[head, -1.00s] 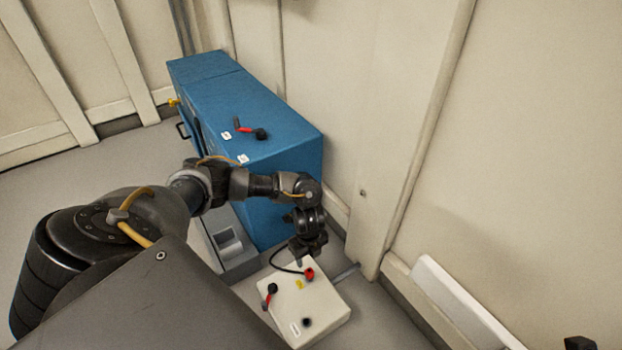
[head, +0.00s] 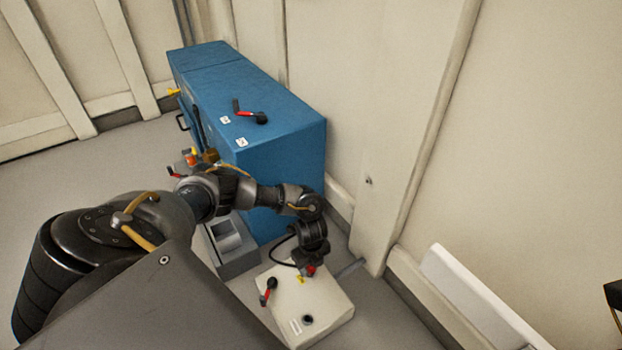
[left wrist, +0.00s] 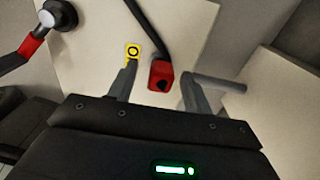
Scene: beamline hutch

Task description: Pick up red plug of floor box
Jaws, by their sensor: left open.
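The red plug (head: 311,270) sits on the far part of the cream floor box (head: 330,300), with a black cable running from it. In the left wrist view the red plug (left wrist: 160,76) shows between the two fingers of my left gripper (left wrist: 158,86). The gripper is open, with one finger on each side of the plug and gaps visible on both sides. In the head view my left gripper (head: 310,263) is just above the plug and partly hides it. My right gripper cannot be made out.
A red-and-black handle (head: 267,291), a yellow label (head: 300,280) and a dark round hole (head: 307,320) are on the box top. A blue cabinet (head: 285,150) stands behind, with a grey open-topped unit (head: 230,240) beside it. The wall is close on the right.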

